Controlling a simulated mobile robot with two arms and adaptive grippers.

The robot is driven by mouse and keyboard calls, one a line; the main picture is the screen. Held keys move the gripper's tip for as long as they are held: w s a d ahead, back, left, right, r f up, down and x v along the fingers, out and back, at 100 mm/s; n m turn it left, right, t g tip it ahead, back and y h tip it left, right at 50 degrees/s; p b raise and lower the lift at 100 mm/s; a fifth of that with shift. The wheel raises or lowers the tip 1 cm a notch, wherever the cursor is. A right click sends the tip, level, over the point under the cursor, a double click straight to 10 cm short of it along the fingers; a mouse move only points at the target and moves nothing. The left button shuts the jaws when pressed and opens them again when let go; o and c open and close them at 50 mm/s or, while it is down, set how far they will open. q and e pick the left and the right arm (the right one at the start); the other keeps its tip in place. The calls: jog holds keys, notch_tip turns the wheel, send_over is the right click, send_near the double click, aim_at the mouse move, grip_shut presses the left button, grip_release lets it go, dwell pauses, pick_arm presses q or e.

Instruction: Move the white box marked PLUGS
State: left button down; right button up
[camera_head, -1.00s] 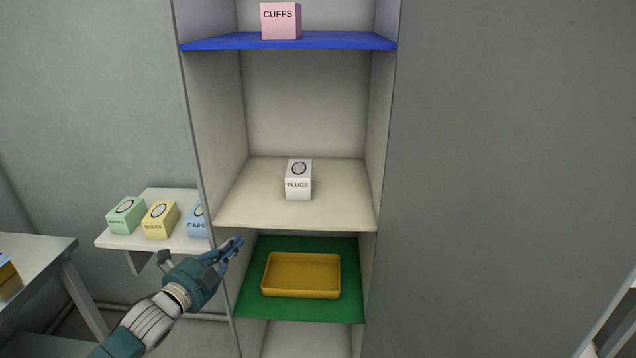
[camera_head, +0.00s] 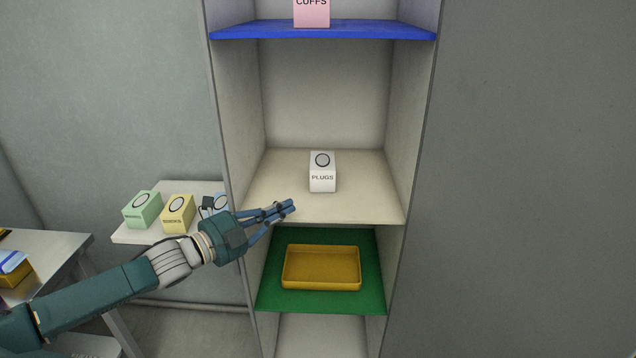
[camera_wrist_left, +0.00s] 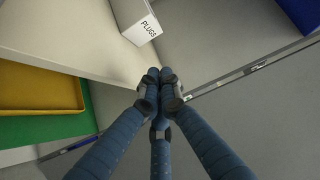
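The white box marked PLUGS (camera_head: 322,178) stands upright on the cream middle shelf (camera_head: 365,190) of the tall cabinet, a grey circle on its top. It also shows at the top of the left wrist view (camera_wrist_left: 142,30), partly cut off by the frame edge. My left gripper (camera_head: 289,207) is in front of the shelf's front edge, a little below and left of the box and apart from it. In the left wrist view its fingertips (camera_wrist_left: 159,73) are together with nothing between them. My right gripper is not in view.
A pink CUFFS box (camera_head: 311,13) stands on the blue shelf (camera_head: 380,30) above. An empty yellow tray (camera_head: 321,286) lies on the green shelf (camera_head: 370,262) below. Green (camera_head: 142,209) and yellow (camera_head: 178,214) boxes stand on a side ledge. The middle shelf is clear around the PLUGS box.

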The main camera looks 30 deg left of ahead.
pick_arm(q)
send_near(330, 175)
jog(key=d, duration=0.1)
jog(key=w+d, duration=0.1)
jog(key=d, duration=0.1)
jog(key=shift+r+b, duration=0.1)
jog(key=shift+b, duration=0.3)
jog(key=w, duration=0.1)
jog(key=w+a, duration=0.1)
jog(key=shift+w, duration=0.25)
jog(key=shift+w+a+f+p, duration=0.2)
jog(key=shift+w+a+p, duration=0.25)
jog(key=shift+w, duration=0.2)
